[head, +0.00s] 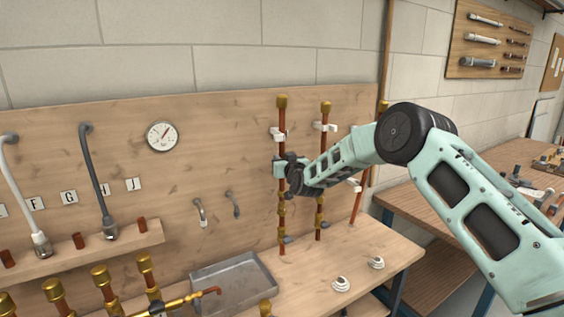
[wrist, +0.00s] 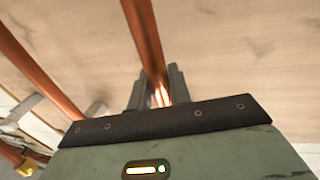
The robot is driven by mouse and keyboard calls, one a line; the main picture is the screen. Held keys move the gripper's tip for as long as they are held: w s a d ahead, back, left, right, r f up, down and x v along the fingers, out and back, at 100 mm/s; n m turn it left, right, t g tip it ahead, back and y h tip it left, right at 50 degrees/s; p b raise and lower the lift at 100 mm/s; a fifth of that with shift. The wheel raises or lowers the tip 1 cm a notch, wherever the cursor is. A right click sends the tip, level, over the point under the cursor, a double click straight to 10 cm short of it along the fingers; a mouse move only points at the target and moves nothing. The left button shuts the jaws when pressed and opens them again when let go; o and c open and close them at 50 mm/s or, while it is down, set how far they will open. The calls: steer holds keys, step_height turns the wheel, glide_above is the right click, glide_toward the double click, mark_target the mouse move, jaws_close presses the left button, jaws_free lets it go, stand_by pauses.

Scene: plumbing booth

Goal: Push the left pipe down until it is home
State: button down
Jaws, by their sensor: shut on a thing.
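The left pipe (head: 282,147) is an upright copper pipe with a brass cap on top, standing in front of the wooden back board. A white clip is beside its upper part, and brass fittings sit lower on it. My gripper (head: 282,170) is shut on this pipe, below the clip. In the wrist view the pipe (wrist: 146,40) runs between the two dark fingers of my gripper (wrist: 158,92). The pipe's seat inside the brass fitting (head: 281,208) cannot be made out.
A second copper pipe (head: 324,140) with a brass cap stands just to the right, behind my arm. A metal tray (head: 232,285) lies at the lower left, and two white rings (head: 341,284) lie on the bench. A round gauge (head: 162,137) is on the board. The bench's front right is mostly clear.

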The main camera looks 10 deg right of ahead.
steer(key=shift+f+b, duration=2)
steer(key=shift+b, duration=0.15)
steer(key=c, duration=1.3)
jaws_free()
steer(key=shift+c, duration=0.2)
steer(key=shift+s, duration=0.1)
steer(key=s+d+b, duration=0.2)
steer(key=s+b, duration=0.4)
steer(key=s, duration=1.1)
steer(key=shift+s, duration=0.1)
